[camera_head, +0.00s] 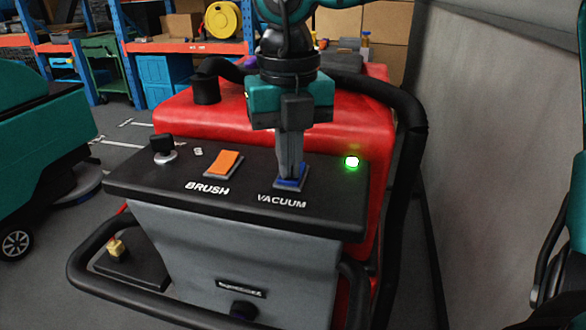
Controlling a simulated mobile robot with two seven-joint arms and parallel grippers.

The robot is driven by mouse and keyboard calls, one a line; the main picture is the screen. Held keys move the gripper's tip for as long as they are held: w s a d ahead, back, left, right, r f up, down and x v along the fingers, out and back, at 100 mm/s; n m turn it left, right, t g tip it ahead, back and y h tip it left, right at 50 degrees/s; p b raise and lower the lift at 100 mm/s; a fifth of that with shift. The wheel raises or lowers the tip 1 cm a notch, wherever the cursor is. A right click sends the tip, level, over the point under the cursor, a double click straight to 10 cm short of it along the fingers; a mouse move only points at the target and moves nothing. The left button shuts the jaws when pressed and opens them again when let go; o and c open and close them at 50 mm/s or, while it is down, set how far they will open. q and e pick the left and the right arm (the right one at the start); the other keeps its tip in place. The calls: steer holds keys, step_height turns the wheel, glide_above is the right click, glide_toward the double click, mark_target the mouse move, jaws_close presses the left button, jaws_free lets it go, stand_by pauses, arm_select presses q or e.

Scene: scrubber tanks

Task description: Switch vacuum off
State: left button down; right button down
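The red scrubber (340,122) has a black control panel (330,213) on top. The blue switch (289,184) above the word VACUUM sits right of centre on the panel. The switch's tilt is hidden. A green light (351,161) is lit to the right of the switch.
An orange BRUSH switch (224,163) and a black knob (162,144) sit left on the panel. A black hose (404,180) runs down the right side. A black handle bar (82,262) curves in front. A teal machine (40,140) stands left, a grey wall (490,150) right.

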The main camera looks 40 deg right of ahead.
steer(key=shift+r+p, duration=2.05)
steer(key=shift+r, duration=1.4)
